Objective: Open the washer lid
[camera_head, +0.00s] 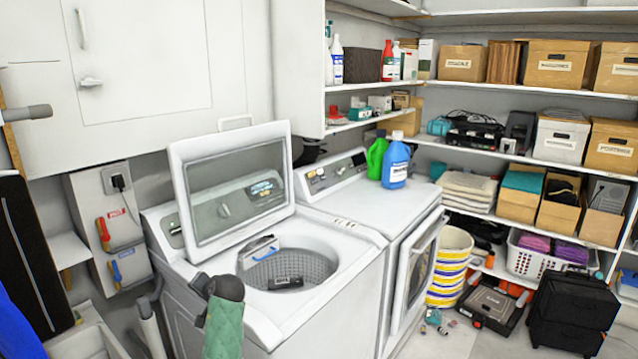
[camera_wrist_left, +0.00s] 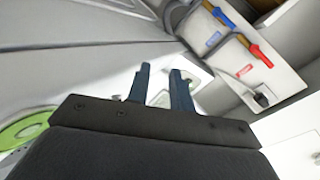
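The top-loading washer (camera_head: 335,250) stands in the middle of the head view. Its lid (camera_head: 232,185), a white frame with a clear grey pane, stands raised and tilted back. The round drum (camera_head: 318,268) shows below it, with a small dark object (camera_head: 286,283) at its opening. In the left wrist view my left gripper (camera_wrist_left: 160,75) shows two dark fingers with a gap between them and nothing held. I cannot surely pick out this gripper in the head view. My right gripper is not in view.
A dryer (camera_head: 350,205) with green and blue bottles (camera_head: 395,163) stands right of the washer. A valve box (camera_head: 110,225) with red and blue handles is on the wall at left; it also shows in the left wrist view (camera_wrist_left: 232,50). Shelves (camera_head: 520,95) hold boxes.

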